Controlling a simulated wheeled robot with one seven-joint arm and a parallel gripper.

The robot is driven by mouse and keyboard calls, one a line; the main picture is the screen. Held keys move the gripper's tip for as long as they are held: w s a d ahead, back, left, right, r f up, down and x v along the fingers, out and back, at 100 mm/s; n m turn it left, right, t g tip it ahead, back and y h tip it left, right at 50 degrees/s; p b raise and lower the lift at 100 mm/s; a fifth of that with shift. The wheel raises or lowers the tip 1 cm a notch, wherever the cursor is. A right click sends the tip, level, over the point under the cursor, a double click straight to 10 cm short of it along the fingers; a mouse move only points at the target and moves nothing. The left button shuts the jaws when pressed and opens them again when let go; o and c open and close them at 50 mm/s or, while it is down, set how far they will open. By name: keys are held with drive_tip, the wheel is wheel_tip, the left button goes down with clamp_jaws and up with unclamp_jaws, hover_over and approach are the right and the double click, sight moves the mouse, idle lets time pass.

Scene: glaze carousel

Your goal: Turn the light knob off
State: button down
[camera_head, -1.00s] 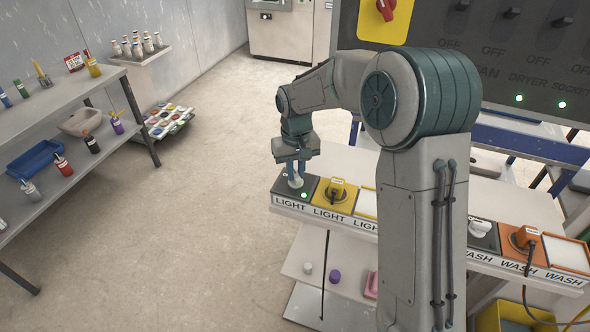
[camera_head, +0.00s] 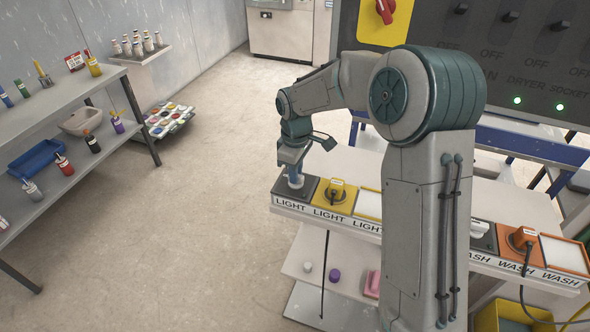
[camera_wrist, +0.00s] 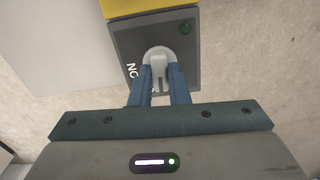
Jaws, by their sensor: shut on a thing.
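The light knob (camera_wrist: 158,56) is a pale grey round knob with a raised bar, on a dark grey plate (camera_wrist: 127,42) at the left end of the switch row. In the wrist view my gripper (camera_wrist: 159,73) has its two blue fingers shut on the knob's bar. A small lamp (camera_wrist: 185,28) on the plate looks dark green and unlit. Lettering beside the knob is partly covered by a finger. In the head view my gripper (camera_head: 295,182) stands over the dark plate (camera_head: 309,186) marked LIGHT and hides most of the knob.
An orange plug (camera_head: 523,237) with a cable is farther right. Open floor lies to the left.

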drive_tip(key=shift+w+r+n, duration=0.1)
drive_tip(key=shift+n, duration=0.4)
drive_tip(key=c, duration=1.4)
unclamp_jaws()
wheel_tip(320, 180, up, 14)
drive_tip(key=shift+f+b, duration=0.15)
drive_tip(key=shift+b, duration=0.25)
drive_tip(key=s+d+f+m+t, duration=0.1)
drive_tip(key=s+d+m, duration=0.3)
drive_tip(key=s, duration=0.4)
drive_tip(key=s+d+f+m+t, duration=0.1)
drive_tip(key=s+d+m, duration=0.4)
drive_tip(key=s, duration=0.4)
drive_tip(key=s+d+f+m+t, duration=0.1)
drive_tip(key=s+d+m, duration=0.4)
drive_tip(key=s, duration=0.4)
drive_tip(key=shift+s+d+f, duration=0.1)
drive_tip(key=shift+d+f, duration=0.25)
drive_tip(key=shift+d, duration=0.35)
